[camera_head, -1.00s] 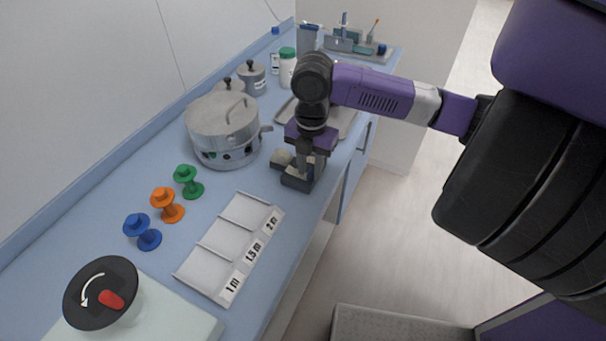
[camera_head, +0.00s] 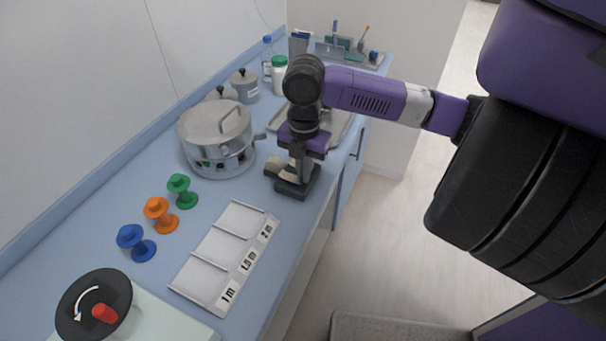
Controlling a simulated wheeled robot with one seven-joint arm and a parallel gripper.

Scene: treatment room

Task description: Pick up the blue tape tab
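A blue, spool-shaped piece (camera_head: 137,243) stands on the counter at the lower left; it is the blue thing that best matches the tape tab. An orange piece (camera_head: 160,215) and a green piece (camera_head: 181,191) of the same shape stand behind it in a row. My gripper (camera_head: 296,180) points down near the counter's right edge, well to the right of the blue piece and apart from it. Dark and beige parts show around its fingertips. I cannot tell whether its fingers are open or shut, or whether they touch anything.
A white tray (camera_head: 192,281) with compartments marked 1 m, 1.5 m and 2 m lies between the blue piece and the counter edge. A steel pot (camera_head: 216,135) stands behind the pieces. A black dial with a red knob (camera_head: 92,304) is in the front left corner.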

